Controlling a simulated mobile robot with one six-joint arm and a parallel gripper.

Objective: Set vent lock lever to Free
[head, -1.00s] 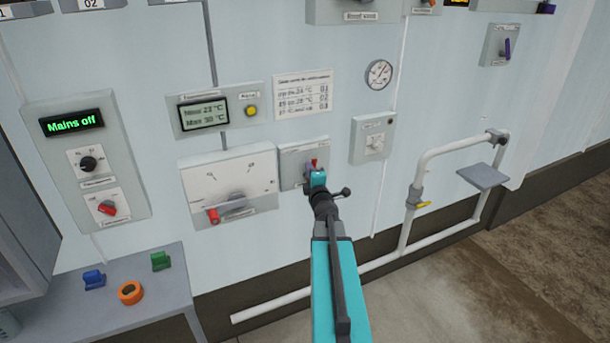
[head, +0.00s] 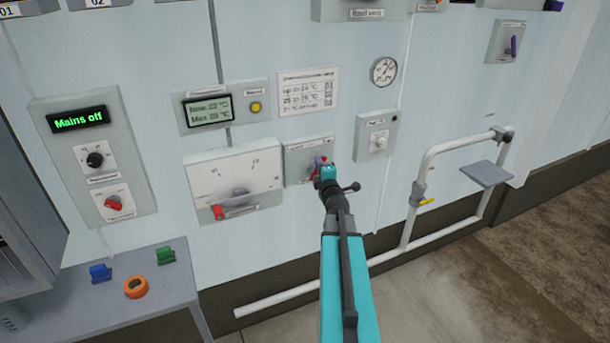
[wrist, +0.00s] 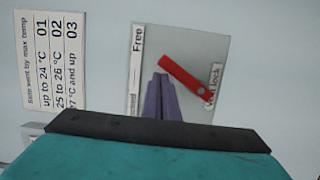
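The vent lock is a grey plate (wrist: 190,50) with a red lever (wrist: 184,77). In the wrist view the picture is turned sideways, and the lever slants from its pivot near the "Vent lock" label (wrist: 212,86) toward the "Free" label (wrist: 138,42). In the head view my gripper (head: 320,162) is at the plate (head: 296,160) and hides much of the lever.
Left of the plate is a larger white panel with a red-ended handle (head: 219,212). Right of it is a box with a white knob (head: 377,142). A white pipe with a yellow-handled valve (head: 420,201) stands further right. A bench (head: 75,312) holds small parts at lower left.

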